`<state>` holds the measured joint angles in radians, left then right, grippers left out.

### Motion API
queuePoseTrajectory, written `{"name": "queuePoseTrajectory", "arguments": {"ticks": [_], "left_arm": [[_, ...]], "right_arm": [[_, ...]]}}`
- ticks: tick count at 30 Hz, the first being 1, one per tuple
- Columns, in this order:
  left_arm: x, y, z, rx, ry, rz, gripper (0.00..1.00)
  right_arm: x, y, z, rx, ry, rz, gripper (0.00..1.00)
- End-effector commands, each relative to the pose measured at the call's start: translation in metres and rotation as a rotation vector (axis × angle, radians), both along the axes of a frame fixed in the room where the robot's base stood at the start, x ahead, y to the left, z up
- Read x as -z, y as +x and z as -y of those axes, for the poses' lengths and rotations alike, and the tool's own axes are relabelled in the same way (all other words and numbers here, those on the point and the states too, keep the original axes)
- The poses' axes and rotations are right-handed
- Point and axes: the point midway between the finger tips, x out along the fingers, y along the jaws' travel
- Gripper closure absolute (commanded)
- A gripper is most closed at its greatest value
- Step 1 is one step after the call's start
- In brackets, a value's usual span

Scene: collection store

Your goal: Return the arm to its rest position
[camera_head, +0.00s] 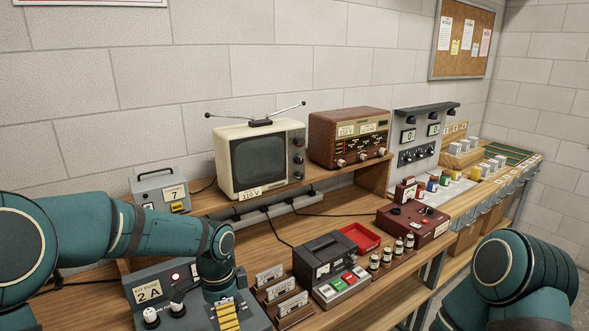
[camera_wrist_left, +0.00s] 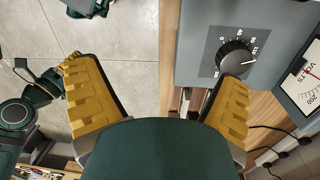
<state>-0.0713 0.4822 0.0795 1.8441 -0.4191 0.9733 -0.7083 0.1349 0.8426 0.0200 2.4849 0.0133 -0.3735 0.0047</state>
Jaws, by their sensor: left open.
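My left arm comes in from the left in the head view and bends down at the wrist. My left gripper (camera_head: 229,316) is at the bottom edge there, in front of the grey unit marked 2 A (camera_head: 150,291). In the left wrist view my left gripper (camera_wrist_left: 157,78) has its two yellow ribbed fingers wide apart, with nothing between them. Beyond the fingers are grey floor and a wooden bench edge.
A grey panel with a black dial (camera_wrist_left: 236,58) and a volts meter (camera_wrist_left: 305,75) is close beside the right finger. The bench holds fuse cards (camera_head: 284,297), a black tester (camera_head: 330,266), a red tray (camera_head: 360,237) and a maroon box (camera_head: 411,221). A television (camera_head: 260,157) stands on the shelf.

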Motion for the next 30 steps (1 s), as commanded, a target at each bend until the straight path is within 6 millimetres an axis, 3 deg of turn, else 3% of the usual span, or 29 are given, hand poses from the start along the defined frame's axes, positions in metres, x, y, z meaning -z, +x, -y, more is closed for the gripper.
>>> {"name": "queuePoseTrajectory", "arguments": {"ticks": [2, 11, 18, 24, 30], "left_arm": [[0.012, -0.003, 0.002, -0.018, -0.013, -0.006, 0.06], [0.13, -0.042, 0.04, -0.374, -0.198, -0.026, 0.06], [0.22, -0.1, 0.057, -0.835, -0.309, -0.057, 0.06], [0.26, -0.142, 0.053, -1.157, -0.33, -0.052, 0.06], [0.27, -0.157, 0.048, -1.284, -0.329, -0.038, 0.06]], "right_arm": [[0.002, 0.0, 0.0, 0.0, 0.0, -0.001, 0.53], [0.016, -0.002, -0.001, -0.005, 0.0, -0.005, 0.53], [0.03, -0.005, -0.001, -0.008, 0.0, -0.011, 0.53], [0.038, -0.006, -0.002, -0.011, -0.001, -0.014, 0.53], [0.04, -0.006, -0.002, -0.012, 0.0, -0.016, 0.53]]}}
